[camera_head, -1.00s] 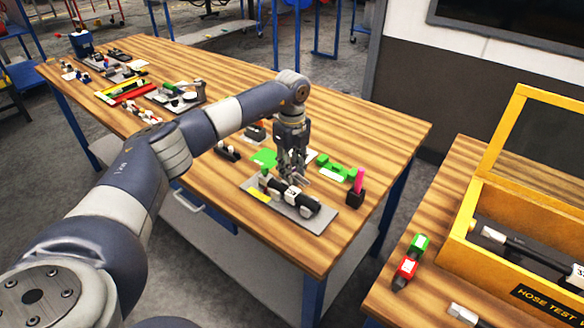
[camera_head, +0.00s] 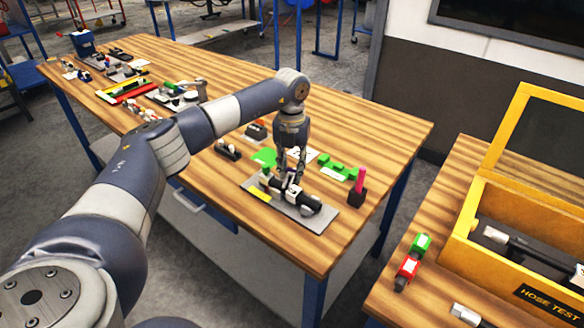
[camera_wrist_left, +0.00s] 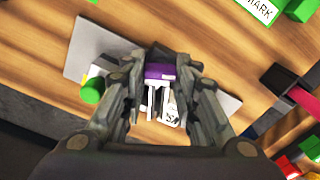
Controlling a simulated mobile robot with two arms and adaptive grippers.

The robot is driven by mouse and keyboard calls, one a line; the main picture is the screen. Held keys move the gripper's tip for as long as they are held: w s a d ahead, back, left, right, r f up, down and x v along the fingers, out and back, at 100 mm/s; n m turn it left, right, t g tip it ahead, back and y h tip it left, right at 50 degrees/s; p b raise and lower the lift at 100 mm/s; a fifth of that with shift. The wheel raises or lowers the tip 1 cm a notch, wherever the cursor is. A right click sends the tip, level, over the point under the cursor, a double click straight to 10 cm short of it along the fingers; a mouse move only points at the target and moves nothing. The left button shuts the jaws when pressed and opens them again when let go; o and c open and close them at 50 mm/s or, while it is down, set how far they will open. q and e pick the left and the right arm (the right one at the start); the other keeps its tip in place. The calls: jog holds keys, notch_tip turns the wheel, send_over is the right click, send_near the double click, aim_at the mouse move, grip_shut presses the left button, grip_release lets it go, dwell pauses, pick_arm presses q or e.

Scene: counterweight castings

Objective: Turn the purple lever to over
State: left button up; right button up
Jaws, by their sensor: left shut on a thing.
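The purple lever (camera_wrist_left: 160,72) shows in the left wrist view between the fingers of my left gripper (camera_wrist_left: 165,88). In the head view the left gripper (camera_head: 291,182) points down over a black and white cylindrical fitting (camera_head: 307,203) on a grey plate (camera_head: 322,222). Its fingers are shut on the purple lever, which they mostly hide in the head view. A green knob (camera_wrist_left: 93,91) stands beside the left finger in the wrist view. A white label with dark marks lies just below the lever there. My right gripper is in neither view.
A pink post on a dark block (camera_head: 358,196) stands right of the plate. Green pieces (camera_head: 338,170) lie behind it. More fixtures fill the table's far left. A yellow box (camera_head: 456,243) stands on the right table near red and green blocks (camera_head: 407,268).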

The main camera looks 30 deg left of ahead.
aim_at(291, 169)
pick_arm(q)
jog(key=m, duration=0.4)
jog(key=shift+a+r+m, duration=0.1)
jog(key=shift+m, duration=0.2)
dwell(0.3)
jog(key=o, duration=1.1)
jog(key=shift+c, duration=0.2)
notch_tip(291, 169, up, 12)
